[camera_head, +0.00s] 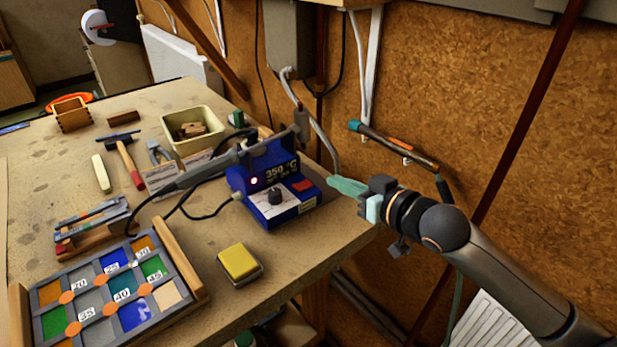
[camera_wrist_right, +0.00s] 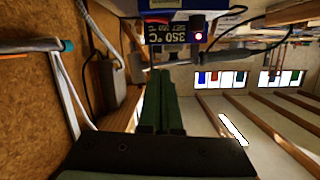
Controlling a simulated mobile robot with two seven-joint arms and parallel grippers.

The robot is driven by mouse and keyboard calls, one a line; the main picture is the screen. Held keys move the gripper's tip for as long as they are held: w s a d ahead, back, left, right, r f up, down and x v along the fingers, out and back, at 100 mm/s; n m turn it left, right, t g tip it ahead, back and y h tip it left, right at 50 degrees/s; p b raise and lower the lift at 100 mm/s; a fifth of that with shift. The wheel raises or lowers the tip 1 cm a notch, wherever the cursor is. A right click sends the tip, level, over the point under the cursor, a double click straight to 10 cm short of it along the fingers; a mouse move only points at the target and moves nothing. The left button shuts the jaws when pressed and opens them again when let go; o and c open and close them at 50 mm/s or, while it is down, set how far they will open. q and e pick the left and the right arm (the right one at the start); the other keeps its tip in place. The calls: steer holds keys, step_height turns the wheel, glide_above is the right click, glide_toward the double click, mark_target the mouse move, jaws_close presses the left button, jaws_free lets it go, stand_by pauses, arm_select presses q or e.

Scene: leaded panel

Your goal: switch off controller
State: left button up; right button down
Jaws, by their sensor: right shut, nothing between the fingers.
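The blue controller (camera_head: 272,185) stands near the bench's right edge, its display reading 350 °C. A small red lamp (camera_head: 254,181) glows on it. A black knob (camera_head: 275,196) and a red switch (camera_head: 303,185) sit on its sloping front panel. In the right wrist view the controller (camera_wrist_right: 178,30) shows upside down at the top, with its lamp lit. My right gripper (camera_head: 332,183) is shut and empty, just right of the controller and apart from the switch. Its green fingers (camera_wrist_right: 161,74) point toward the controller in the wrist view. My left gripper is not in view.
A yellow sponge (camera_head: 239,262) is in front. The leaded panel (camera_head: 105,290) fills the bench's front left. A tool (camera_head: 395,145) hangs on the wall behind my right gripper.

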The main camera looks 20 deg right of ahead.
steer(key=shift+s, duration=0.1)
glide_above(306, 196)
steer(key=shift+d+f, duration=0.2)
steer(key=shift+f, duration=0.35)
steer(key=shift+d+f, duration=0.15)
steer(key=shift+f, duration=0.4)
step_height(306, 196, down, 3)
steer(key=shift+a+r, duration=0.1)
steer(key=shift+s+a+f, duration=0.1)
steer(key=shift+f, duration=0.55)
steer(key=shift+f+p, duration=0.2)
steer(key=shift+p, duration=0.3)
steer(key=shift+a+f+n, duration=0.1)
steer(key=shift+f+n, duration=0.1)
steer(key=shift+n, duration=0.2)
steer(key=shift+r, duration=0.1)
